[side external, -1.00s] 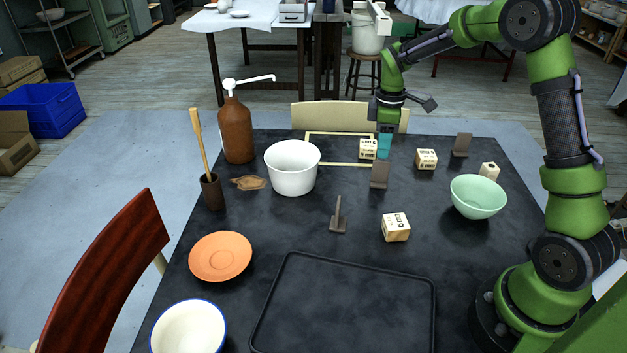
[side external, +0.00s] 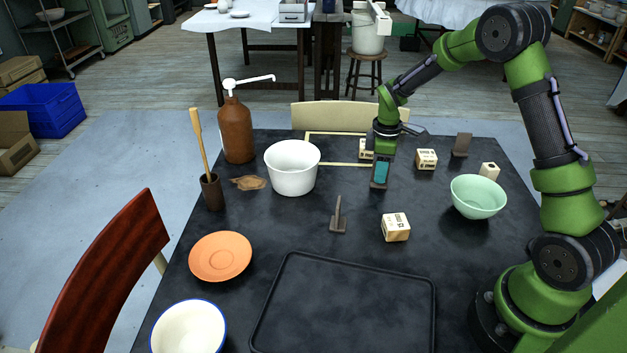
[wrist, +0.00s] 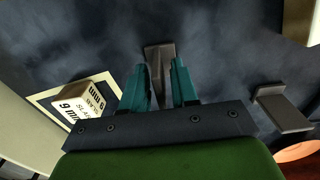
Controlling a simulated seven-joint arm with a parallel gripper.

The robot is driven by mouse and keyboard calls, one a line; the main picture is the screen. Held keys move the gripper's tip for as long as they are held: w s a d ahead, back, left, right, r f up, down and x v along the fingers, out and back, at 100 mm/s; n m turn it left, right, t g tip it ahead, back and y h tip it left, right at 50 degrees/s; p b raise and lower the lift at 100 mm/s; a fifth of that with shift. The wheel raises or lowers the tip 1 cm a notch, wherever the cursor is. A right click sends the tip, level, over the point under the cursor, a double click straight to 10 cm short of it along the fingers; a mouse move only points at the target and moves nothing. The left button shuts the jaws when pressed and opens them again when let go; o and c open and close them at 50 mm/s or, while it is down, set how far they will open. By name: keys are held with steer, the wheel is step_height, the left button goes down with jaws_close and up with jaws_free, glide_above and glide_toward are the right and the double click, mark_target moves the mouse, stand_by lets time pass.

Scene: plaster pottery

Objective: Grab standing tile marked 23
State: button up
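A brown standing tile (side external: 378,187) stands upright on a foot on the dark table, behind my gripper (side external: 382,180). In the wrist view my gripper (wrist: 160,82) is open, with its teal fingers on either side of this tile (wrist: 158,60). The fingers look apart from it. A second standing tile (side external: 338,216) stands nearer the front; a standing tile also shows at right in the wrist view (wrist: 283,108). A third standing tile (side external: 461,145) is at the back right. I cannot read a number on any tile.
Marked blocks (side external: 396,227) (side external: 427,159) stand near the tiles; one (wrist: 85,103) is left of my gripper in the wrist view. A white bowl (side external: 292,170) is left, a green bowl (side external: 478,197) right. A black tray (side external: 340,310) lies in front.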

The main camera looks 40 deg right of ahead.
jaws_close()
steer(key=shift+r, duration=0.1)
